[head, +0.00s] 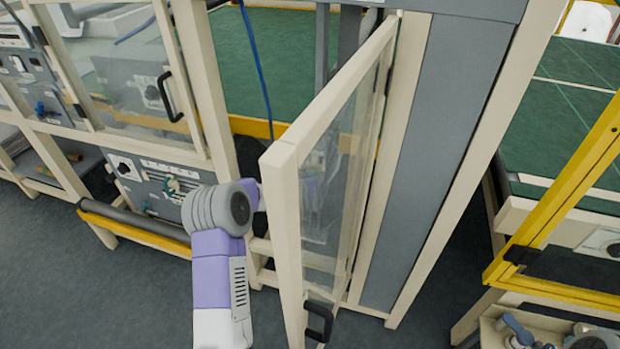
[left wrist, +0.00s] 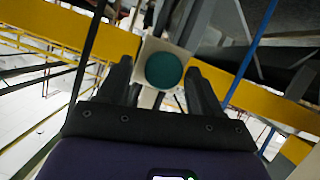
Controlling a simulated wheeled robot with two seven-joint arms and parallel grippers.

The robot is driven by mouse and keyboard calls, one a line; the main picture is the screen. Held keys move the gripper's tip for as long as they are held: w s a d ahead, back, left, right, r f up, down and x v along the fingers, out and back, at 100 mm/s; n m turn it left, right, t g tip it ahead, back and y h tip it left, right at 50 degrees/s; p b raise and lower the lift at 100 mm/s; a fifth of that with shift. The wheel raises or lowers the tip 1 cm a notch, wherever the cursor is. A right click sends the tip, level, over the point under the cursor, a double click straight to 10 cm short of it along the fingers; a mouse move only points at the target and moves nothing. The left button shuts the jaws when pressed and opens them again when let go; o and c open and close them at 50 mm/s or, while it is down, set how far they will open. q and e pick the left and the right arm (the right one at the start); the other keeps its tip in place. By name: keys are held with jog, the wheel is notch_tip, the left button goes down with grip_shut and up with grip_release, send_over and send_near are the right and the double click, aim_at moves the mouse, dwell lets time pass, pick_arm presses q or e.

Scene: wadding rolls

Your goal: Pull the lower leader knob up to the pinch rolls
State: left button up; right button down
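A round dark-green knob (left wrist: 165,71) on a pale square block shows ahead in the left wrist view. My left gripper (left wrist: 159,66) has its two dark fingers apart, one on each side of the knob, with a gap visible at the left. I cannot tell how far the knob is beyond the fingertips. In the head view my left arm reaches behind the open door (head: 283,190), and the gripper is blurred behind its clear pane. The knob and pinch rolls cannot be made out in the head view. My right gripper is out of view.
The cream-framed door stands open close to my left arm. A control panel (head: 160,183) sits low on the left. A blue cable (head: 257,65) hangs behind the door. A yellow rail frame (head: 560,200) stands at the right. Yellow beams (left wrist: 245,97) cross behind the knob.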

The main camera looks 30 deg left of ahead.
pick_arm(q)
jog(key=shift+f, duration=0.15)
jog(key=shift+s, duration=0.1)
jog(key=v, duration=0.7)
jog(key=shift+s+p, duration=0.2)
jog(key=shift+p, duration=0.25)
